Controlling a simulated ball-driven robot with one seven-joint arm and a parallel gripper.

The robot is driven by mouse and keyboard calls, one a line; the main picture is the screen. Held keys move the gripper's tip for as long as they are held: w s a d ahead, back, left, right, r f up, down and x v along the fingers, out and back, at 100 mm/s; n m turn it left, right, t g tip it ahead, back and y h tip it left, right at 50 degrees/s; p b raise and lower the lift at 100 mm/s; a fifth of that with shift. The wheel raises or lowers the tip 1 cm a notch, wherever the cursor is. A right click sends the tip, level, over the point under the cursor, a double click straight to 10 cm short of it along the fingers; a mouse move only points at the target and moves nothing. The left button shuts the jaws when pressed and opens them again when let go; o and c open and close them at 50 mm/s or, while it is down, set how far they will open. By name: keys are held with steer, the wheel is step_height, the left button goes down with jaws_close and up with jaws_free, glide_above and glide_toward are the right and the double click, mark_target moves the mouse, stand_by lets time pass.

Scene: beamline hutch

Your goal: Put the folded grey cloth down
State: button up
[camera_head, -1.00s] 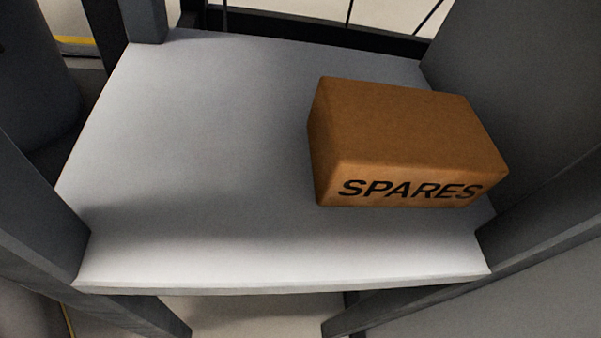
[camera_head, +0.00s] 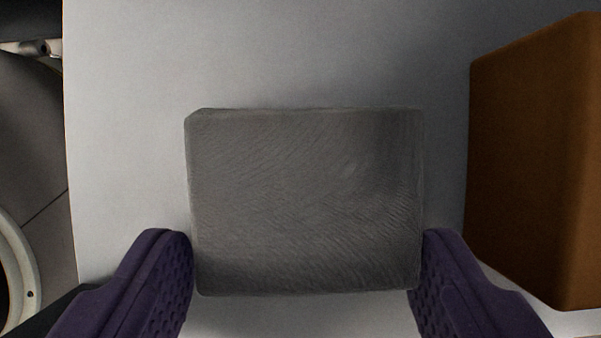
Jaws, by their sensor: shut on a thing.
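The folded grey cloth (camera_head: 305,200) is a flat, thick, rounded rectangle in the middle of the view. My gripper (camera_head: 303,245) has its two purple fingers on the left and right near edges of the cloth and is shut on it. The cloth is over the pale grey shelf (camera_head: 270,50). I cannot tell whether its underside touches the shelf, as that side is hidden.
A brown cardboard box (camera_head: 535,165) stands on the shelf to the right, with a narrow gap between it and the cloth. The shelf is bare behind the cloth and to its left (camera_head: 120,150). The shelf's left edge drops to a dark floor (camera_head: 35,150).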

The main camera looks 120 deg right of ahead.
steer(key=shift+f, duration=0.25)
steer(key=o, duration=0.7)
steer(key=shift+o, duration=0.2)
steer(key=p+v, duration=0.3)
steer(key=v, duration=0.4)
steer(key=shift+p, duration=0.35)
steer(key=shift+s+d+r, duration=0.1)
steer(key=shift+d+r, duration=0.1)
steer(key=shift+r, duration=0.15)
